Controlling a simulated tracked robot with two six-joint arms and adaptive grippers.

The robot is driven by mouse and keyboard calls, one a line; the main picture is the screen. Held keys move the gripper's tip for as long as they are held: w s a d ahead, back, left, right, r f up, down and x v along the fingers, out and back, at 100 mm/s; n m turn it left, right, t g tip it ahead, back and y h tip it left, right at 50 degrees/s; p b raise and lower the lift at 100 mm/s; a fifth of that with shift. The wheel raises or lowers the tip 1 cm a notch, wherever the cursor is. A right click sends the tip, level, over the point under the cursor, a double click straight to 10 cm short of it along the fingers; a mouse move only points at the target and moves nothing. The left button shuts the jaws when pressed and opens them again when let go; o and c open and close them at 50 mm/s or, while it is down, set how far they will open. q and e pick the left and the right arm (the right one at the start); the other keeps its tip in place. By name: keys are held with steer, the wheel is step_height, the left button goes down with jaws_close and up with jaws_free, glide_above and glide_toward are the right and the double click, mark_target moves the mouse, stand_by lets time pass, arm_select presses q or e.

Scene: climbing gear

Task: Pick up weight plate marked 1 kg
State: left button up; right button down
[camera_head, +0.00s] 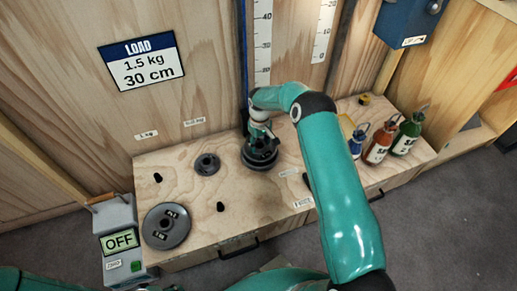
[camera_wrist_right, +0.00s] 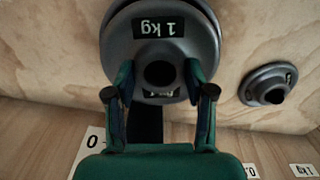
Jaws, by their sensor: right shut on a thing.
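The dark grey weight plate marked 1 kg (camera_wrist_right: 182,52) fills the upper middle of the right wrist view, with a round hole at its centre. My right gripper (camera_wrist_right: 160,80) is shut on it, one finger on each side of the hub. In the head view the right gripper (camera_head: 263,143) points down at this dark plate (camera_head: 258,163) near the back of the wooden bench. The gripper partly covers the plate, and I cannot tell whether it touches the bench. My left gripper is not in view.
A small grey plate (camera_head: 207,164) lies left of the gripper. A larger labelled plate (camera_head: 158,239) lies at the bench's left end, near a scale reading OFF (camera_head: 118,242). Bottles (camera_head: 380,143) stand at right. A ruled board (camera_head: 262,45) rises behind.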

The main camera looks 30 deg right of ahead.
steer(key=shift+w+r, duration=0.1)
steer(key=shift+r, duration=0.15)
